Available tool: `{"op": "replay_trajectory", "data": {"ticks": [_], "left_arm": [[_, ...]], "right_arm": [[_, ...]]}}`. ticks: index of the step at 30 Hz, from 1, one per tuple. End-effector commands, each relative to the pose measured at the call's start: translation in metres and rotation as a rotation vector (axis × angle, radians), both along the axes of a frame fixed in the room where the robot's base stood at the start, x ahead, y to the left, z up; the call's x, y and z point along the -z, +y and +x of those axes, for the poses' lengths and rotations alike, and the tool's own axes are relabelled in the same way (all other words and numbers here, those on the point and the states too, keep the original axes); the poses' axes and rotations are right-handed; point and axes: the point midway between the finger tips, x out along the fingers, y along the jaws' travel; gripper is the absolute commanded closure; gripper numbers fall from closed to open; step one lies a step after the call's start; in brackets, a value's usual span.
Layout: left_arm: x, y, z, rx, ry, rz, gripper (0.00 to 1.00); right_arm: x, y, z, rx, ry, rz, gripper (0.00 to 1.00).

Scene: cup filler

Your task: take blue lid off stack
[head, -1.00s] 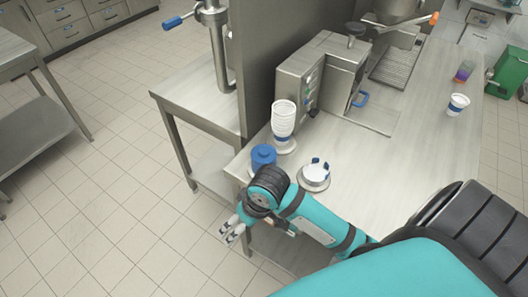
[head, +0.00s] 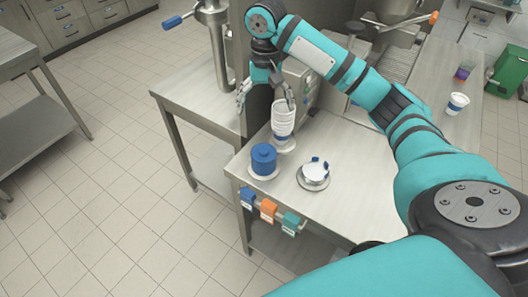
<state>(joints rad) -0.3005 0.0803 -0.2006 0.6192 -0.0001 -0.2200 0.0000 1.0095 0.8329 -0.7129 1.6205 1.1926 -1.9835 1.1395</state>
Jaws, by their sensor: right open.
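The blue lid stack (head: 263,160) stands on a pale round base at the near left corner of the steel table (head: 342,222). It looks like a cylinder with a small knob on top. My right gripper (head: 266,106) is open and empty, pointing down. In the picture it is above the blue stack and apart from it, with one finger overlapping the top of the white cup stack (head: 283,122). I cannot tell whether that finger touches the cups. My left gripper is not in view.
A round holder (head: 314,176) with a white ring and blue prongs stands right of the blue stack. A steel machine (head: 301,75) is behind, partly hidden by my arm. A single cup (head: 457,104) stands far right. Blue, orange and teal tags (head: 268,210) hang at the near edge.

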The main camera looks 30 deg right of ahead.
Motion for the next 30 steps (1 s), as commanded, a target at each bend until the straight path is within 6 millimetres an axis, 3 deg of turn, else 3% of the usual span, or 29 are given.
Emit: {"op": "replay_trajectory", "data": {"ticks": [12, 23, 30], "left_arm": [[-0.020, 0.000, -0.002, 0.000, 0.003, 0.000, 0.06], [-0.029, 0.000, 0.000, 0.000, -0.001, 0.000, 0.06], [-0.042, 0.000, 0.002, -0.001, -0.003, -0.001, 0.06]], "right_arm": [[0.087, 0.000, -0.001, -0.001, 0.005, 0.000, 0.00], [0.120, 0.001, 0.001, -0.004, 0.002, 0.000, 0.00], [0.155, 0.002, 0.004, -0.004, 0.001, 0.000, 0.00]]}}
